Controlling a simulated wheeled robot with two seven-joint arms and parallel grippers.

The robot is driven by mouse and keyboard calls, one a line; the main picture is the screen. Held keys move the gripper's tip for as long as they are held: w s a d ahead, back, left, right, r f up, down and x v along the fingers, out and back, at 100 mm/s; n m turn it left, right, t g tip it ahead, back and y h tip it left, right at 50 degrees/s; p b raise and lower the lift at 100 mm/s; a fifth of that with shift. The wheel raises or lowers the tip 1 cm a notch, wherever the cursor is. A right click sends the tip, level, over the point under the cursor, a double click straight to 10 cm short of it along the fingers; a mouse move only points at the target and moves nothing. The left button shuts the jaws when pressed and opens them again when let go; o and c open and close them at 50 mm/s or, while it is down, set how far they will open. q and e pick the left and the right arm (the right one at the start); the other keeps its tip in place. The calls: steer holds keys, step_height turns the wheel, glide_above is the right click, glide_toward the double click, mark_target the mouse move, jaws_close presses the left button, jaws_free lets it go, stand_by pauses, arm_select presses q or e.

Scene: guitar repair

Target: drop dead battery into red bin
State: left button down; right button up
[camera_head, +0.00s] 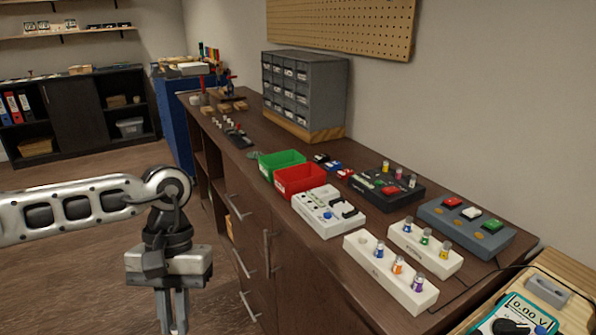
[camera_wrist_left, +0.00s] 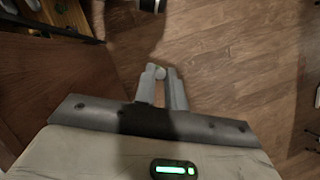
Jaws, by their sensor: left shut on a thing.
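The red bin (camera_head: 300,181) stands open on the dark brown cabinet top, beside the green bin (camera_head: 282,163). My left gripper (camera_head: 173,325) hangs pointing down in front of the cabinet, off its edge, to the left of and nearer than the red bin. In the left wrist view, my left gripper (camera_wrist_left: 166,73) is shut on a small pale round-ended thing, which I take for the dead battery (camera_wrist_left: 160,73). The fingers hide most of it, and the wood floor shows beyond. My right gripper is not in view.
A white tester (camera_head: 328,211) stands just in front of the red bin. A white rack (camera_head: 390,272) holds blue, orange and purple cells. A grey drawer unit (camera_head: 303,90) stands behind the bins. The cabinet's front edge and handles lie right of my left gripper.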

arm_select(q)
steer(key=d, duration=1.1)
steer(key=shift+d, duration=0.1)
